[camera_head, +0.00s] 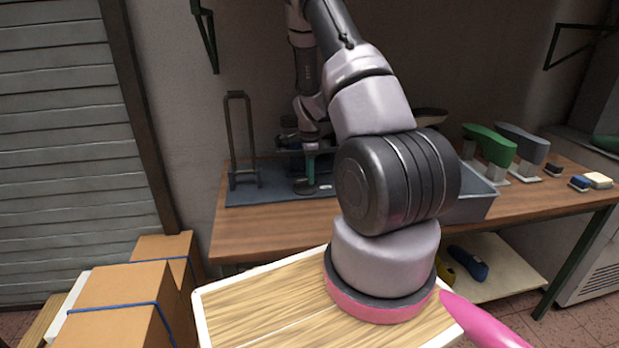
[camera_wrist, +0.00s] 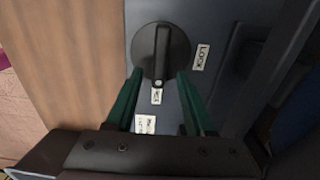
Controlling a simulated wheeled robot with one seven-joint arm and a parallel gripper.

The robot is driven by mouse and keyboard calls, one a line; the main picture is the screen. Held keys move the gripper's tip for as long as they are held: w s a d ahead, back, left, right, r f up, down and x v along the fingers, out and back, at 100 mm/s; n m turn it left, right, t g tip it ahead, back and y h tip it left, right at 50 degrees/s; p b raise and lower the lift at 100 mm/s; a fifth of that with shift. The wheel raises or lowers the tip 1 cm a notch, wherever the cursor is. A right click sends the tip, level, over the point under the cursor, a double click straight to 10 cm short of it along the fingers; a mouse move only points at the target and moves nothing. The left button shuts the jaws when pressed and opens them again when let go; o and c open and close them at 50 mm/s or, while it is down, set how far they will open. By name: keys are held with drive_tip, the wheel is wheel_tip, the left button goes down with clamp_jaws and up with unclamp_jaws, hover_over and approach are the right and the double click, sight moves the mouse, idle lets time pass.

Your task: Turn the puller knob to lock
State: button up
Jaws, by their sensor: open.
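The puller knob (camera_wrist: 160,52) is a round black dial with a raised bar across it. In the wrist view the bar stands upright, with its pale mark at the lower end, towards a small white label (camera_wrist: 156,96). A LOCK label (camera_wrist: 201,57) sits to the right of the dial. My gripper (camera_wrist: 158,78) is open, its two green fingers on either side of the bar's lower end; I cannot tell whether they touch the knob. In the head view my gripper (camera_head: 311,172) points down over the puller's grey-blue base plate (camera_head: 270,190), and the knob is partly hidden.
A tall dark frame (camera_head: 242,140) stands on the base plate's left. A grey tray (camera_head: 468,205) sits right on the wooden workbench (camera_head: 285,235), partly behind my arm. Green and grey shoe lasts (camera_head: 490,150) stand farther right. Cardboard boxes (camera_head: 125,290) are at lower left.

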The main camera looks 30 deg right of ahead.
drive_tip(key=shift+f, duration=0.75)
clamp_jaws()
